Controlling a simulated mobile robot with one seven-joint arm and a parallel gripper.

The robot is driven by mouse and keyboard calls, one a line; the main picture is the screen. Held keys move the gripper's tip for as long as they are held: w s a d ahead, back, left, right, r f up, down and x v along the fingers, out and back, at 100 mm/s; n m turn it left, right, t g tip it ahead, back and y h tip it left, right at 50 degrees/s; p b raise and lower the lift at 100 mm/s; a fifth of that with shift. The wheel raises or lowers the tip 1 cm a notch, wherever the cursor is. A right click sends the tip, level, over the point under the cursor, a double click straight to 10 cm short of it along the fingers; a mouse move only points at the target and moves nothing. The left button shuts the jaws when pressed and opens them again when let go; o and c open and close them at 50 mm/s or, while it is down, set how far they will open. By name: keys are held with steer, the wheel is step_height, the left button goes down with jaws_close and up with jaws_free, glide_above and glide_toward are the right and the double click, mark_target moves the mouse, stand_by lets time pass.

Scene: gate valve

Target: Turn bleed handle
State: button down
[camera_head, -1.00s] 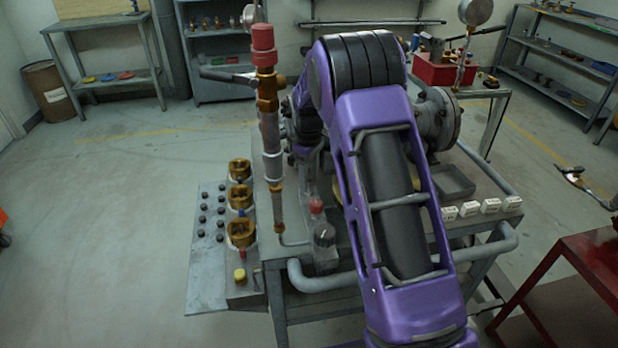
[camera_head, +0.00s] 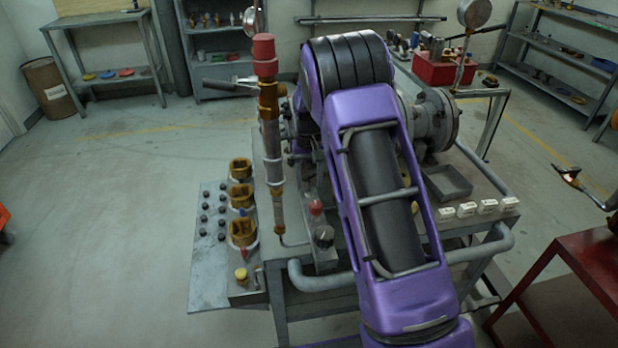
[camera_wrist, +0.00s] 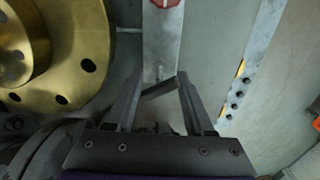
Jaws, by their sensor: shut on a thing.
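My gripper (camera_wrist: 162,88) shows in the wrist view, with one dark finger on each side of a short dark bar (camera_wrist: 158,89). The fingers are shut on this bar, which looks like the bleed handle; its ends are partly hidden. In the head view my purple arm covers the gripper and whatever it holds.
A brass flange (camera_wrist: 88,67) with bolt holes is close at left in the wrist view. In the head view, a red-capped upright pipe (camera_head: 269,125) with a side lever (camera_head: 231,86) stands left of my arm. A grey flange (camera_head: 436,120) is at right, near a tray (camera_head: 447,184).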

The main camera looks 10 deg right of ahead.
mark_target(310, 175)
steer(key=m+p, duration=0.1)
steer(key=m, duration=0.5)
steer(key=shift+d, duration=0.15)
steer(key=shift+m, duration=0.3)
steer(key=shift+c, duration=1.7)
jaws_free()
steer(key=shift+r, duration=0.1)
step_height(310, 175, up, 17)
steer(key=p, duration=0.1)
steer(key=shift+r, duration=0.1)
